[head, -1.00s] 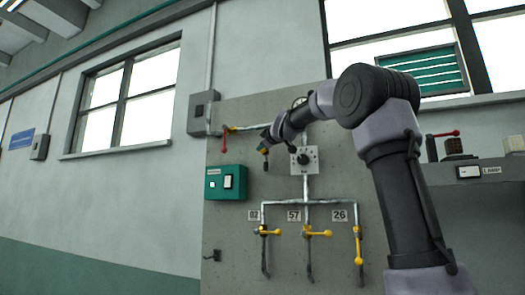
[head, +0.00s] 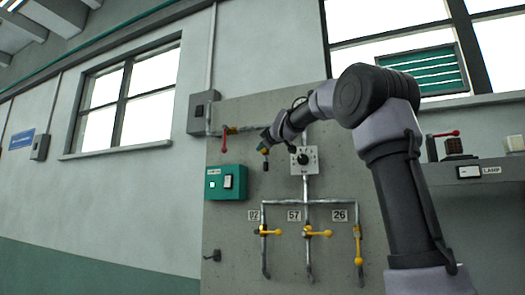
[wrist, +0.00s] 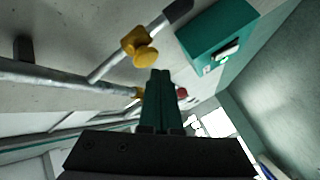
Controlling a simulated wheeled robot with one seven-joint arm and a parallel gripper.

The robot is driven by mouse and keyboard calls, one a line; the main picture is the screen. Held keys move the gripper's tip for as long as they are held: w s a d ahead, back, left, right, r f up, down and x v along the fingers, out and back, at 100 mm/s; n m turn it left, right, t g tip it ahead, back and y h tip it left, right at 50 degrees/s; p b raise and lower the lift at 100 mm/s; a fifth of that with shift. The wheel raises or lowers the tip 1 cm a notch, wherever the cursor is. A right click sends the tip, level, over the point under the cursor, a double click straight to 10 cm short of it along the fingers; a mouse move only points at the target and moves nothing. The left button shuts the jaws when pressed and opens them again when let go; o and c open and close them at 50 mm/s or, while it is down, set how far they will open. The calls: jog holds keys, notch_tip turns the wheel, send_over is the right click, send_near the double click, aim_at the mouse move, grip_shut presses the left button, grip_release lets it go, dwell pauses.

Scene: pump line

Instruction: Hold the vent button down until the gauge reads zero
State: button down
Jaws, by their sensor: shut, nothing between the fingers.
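My gripper (head: 264,146) is shut and empty, its green fingers close to the panel. In the wrist view its fingertips (wrist: 160,72) lie just beside a round yellow button (wrist: 146,56) on a yellow fitting with a dark-ended pipe stub. This looks like the vent button; I cannot tell whether the fingers touch it. In the head view the fitting shows as a small yellow spot with a dark stub (head: 265,166) below my gripper. A round gauge (head: 299,101) is mostly hidden behind my arm, and its reading cannot be seen.
A red-handled valve (head: 224,140) is left of my gripper, and a green switch box (head: 226,182) lower left. A black knob on a white plate (head: 303,159) is to the right. Several yellow valves (head: 316,233) sit on pipes below. A shelf with a lamp switch (head: 469,172) is far right.

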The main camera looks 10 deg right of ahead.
jog(key=shift+w, duration=0.1)
dwell(0.3)
jog(key=shift+w+d, duration=0.25)
jog(key=shift+w+d, duration=0.4)
jog(key=shift+w, duration=0.1)
dwell(1.8)
dwell(1.9)
jog(key=shift+s+a, duration=0.6)
jog(key=shift+s, duration=0.2)
jog(key=shift+s+a, duration=0.1)
jog(key=s+a, duration=0.1)
jog(key=s, duration=0.1)
jog(key=s+a, duration=0.1)
jog(key=s, duration=0.1)
jog(key=shift+a, duration=0.4)
